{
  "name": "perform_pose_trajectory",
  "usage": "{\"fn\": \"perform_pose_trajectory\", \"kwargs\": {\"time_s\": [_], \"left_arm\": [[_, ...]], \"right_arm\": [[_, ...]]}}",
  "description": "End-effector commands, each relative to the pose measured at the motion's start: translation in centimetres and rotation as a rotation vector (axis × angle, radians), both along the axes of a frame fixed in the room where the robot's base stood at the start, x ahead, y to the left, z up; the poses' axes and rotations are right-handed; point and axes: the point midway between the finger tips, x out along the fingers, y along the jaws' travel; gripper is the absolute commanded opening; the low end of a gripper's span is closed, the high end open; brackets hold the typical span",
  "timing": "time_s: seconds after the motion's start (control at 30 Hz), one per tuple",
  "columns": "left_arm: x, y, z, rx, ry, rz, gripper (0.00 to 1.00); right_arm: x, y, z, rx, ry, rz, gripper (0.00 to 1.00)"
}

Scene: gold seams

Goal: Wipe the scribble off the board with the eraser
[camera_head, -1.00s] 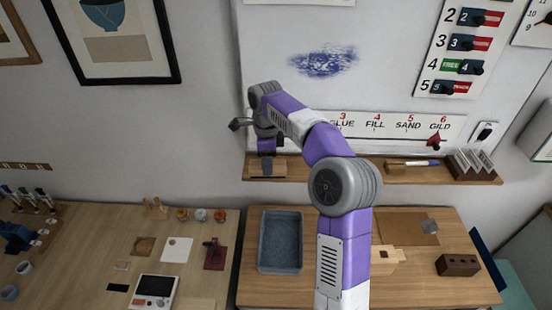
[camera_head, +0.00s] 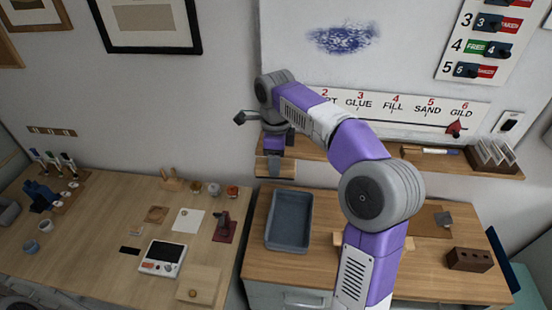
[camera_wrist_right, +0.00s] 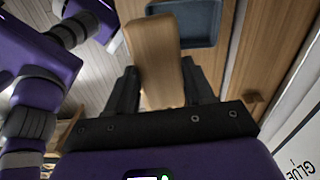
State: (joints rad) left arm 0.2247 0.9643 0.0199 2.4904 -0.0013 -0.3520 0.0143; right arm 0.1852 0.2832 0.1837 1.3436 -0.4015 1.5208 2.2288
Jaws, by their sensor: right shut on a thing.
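The blue scribble (camera_head: 343,38) is on the upper part of the white board (camera_head: 285,45). My right gripper (camera_head: 274,156) is shut on the eraser (camera_head: 275,169), a wooden block, and holds it just in front of the left end of the board's ledge. In the right wrist view the eraser (camera_wrist_right: 153,50) sits between the two dark fingers of my right gripper (camera_wrist_right: 160,88), sticking out past their tips. The eraser is apart from the board and below the scribble. My left gripper is not in view.
The wooden ledge (camera_head: 370,157) runs under the board with a marker (camera_head: 430,150) and a card rack (camera_head: 492,155). A row of labels with a red slider (camera_head: 454,129) crosses the board's lower part. A grey-blue tray (camera_head: 289,220) stands on the bench below.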

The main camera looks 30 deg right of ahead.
Motion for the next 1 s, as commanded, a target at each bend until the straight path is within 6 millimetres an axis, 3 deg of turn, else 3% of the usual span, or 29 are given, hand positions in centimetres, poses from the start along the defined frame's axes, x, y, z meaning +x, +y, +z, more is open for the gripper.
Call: {"fn": "perform_pose_trajectory", "kwargs": {"time_s": [0.33, 0.47, 0.67, 1.0], "left_arm": [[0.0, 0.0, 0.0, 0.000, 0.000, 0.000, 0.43], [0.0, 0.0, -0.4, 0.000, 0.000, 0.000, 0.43], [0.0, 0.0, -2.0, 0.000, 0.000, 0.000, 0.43], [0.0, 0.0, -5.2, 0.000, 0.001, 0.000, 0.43]], "right_arm": [[0.0, 0.0, -0.1, 0.000, 0.000, 0.004, 0.28], [0.2, 0.3, -1.5, 0.000, 0.001, 0.070, 0.28], [0.8, 1.8, -7.8, 0.002, 0.007, 0.410, 0.28], [-0.2, 6.6, -21.4, 0.006, 0.005, 1.262, 0.28]]}}
